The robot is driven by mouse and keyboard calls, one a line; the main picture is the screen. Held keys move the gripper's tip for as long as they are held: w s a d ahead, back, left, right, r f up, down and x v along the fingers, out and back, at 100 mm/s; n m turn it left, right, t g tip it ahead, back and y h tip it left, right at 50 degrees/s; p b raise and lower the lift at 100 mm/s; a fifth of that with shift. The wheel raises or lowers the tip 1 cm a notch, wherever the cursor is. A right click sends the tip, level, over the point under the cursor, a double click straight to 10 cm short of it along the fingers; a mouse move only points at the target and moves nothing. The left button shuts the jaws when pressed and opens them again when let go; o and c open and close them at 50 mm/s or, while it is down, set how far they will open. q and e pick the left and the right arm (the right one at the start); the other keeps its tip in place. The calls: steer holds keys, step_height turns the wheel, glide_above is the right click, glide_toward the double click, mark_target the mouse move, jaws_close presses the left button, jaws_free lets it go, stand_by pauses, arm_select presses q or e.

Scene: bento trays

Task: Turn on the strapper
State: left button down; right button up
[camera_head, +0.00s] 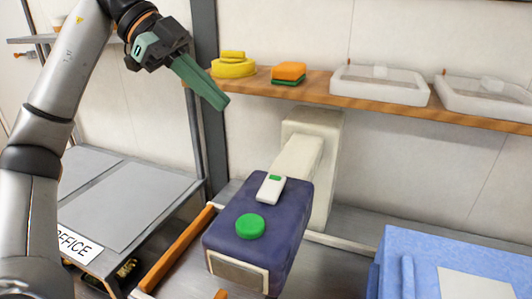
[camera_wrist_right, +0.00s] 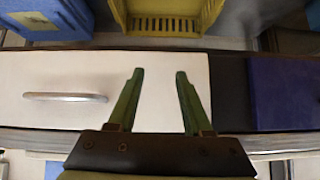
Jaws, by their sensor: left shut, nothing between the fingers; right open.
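The strapper appears to be the dark purple box-shaped machine (camera_head: 262,206) in the middle of the head view, carried on a pale arm from the wall. A round green button (camera_head: 250,226) and a small white switch box (camera_head: 270,189) with a green top are on its upper face. My left gripper (camera_head: 223,104) is shut and empty, up and to the left of the strapper, apart from it. My right gripper (camera_wrist_right: 159,73) is open and empty in the right wrist view, above a white drawer front (camera_wrist_right: 60,80).
A wooden shelf (camera_head: 330,92) behind holds a yellow stack (camera_head: 233,67), an orange block (camera_head: 289,71) and clear trays (camera_head: 380,85). A blue box (camera_head: 450,250) stands at right. A grey table (camera_head: 120,190) with an OFFICE label is at left. A yellow crate (camera_wrist_right: 165,25) shows in the wrist view.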

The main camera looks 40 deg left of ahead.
arm_select(q)
steer(key=b, duration=0.2)
glide_above(272, 188)
steer(key=w+a, duration=0.1)
steer(key=a, duration=0.2)
steer(key=f, duration=0.7)
steer(key=shift+w+a+f, duration=0.1)
steer(key=shift+w+f, duration=0.1)
steer(key=shift+w+a+f, duration=0.1)
steer(key=shift+f, duration=0.5)
steer(key=shift+w+a+f, duration=0.1)
steer(key=shift+f, duration=0.45)
steer(key=shift+w+f, duration=0.1)
steer(key=shift+f, duration=0.5)
